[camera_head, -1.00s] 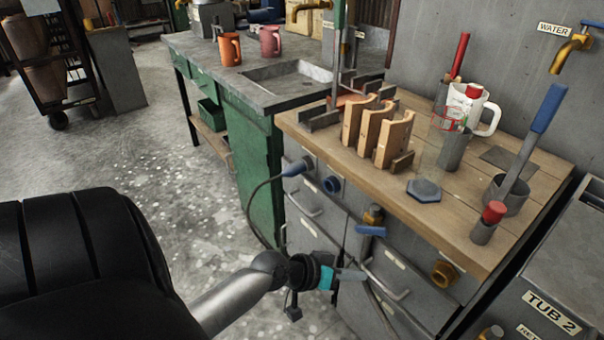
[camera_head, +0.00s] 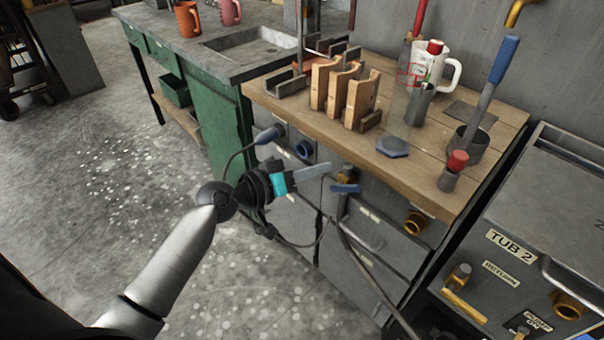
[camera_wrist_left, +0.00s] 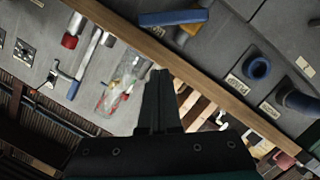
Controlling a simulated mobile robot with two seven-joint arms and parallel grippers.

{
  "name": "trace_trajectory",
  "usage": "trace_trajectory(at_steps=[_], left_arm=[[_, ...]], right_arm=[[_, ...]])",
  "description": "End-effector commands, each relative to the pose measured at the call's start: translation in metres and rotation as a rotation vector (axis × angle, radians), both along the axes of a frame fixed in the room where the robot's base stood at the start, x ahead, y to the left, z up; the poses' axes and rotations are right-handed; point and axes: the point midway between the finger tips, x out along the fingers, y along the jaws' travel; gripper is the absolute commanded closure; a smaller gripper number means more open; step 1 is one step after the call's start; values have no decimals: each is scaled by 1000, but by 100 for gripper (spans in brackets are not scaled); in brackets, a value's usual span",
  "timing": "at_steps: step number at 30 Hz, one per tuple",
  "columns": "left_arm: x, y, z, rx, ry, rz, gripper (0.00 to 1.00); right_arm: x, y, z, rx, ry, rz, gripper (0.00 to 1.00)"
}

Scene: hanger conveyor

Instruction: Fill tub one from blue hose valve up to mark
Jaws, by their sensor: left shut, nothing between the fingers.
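The valve with a blue lever handle (camera_head: 346,188) and a brass body is on the front of the wood-topped cabinet, with a dark hose (camera_head: 362,262) hanging below it. The lever also shows in the left wrist view (camera_wrist_left: 172,17). My left gripper (camera_head: 328,168) is shut and empty, with its tips close to the valve in the head view; whether they touch it I cannot tell. In the left wrist view its fingers (camera_wrist_left: 160,75) point toward the bench edge, apart from the lever. I see no label for tub one and no fill mark. My right gripper is not in view.
The wooden bench top (camera_head: 420,165) holds wooden blocks (camera_head: 345,95), a white jug (camera_head: 440,70) and a blue-handled tool (camera_head: 500,70). A grey tub marked TUB 2 (camera_head: 515,240) stands at right. The floor at left is clear.

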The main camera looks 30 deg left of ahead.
Motion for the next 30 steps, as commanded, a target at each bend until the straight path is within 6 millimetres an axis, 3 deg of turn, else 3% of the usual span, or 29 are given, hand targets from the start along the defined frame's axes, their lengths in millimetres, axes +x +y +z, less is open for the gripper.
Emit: trace_trajectory(at_steps=[6, 15, 30], left_arm=[[31, -19, -8, -3, 0, -1, 100], [21, -37, -35, 0, 2, 0, 100], [20, -39, -38, 2, 1, 0, 100]], right_arm=[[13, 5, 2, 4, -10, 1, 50], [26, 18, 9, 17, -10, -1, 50], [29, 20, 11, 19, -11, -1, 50]])
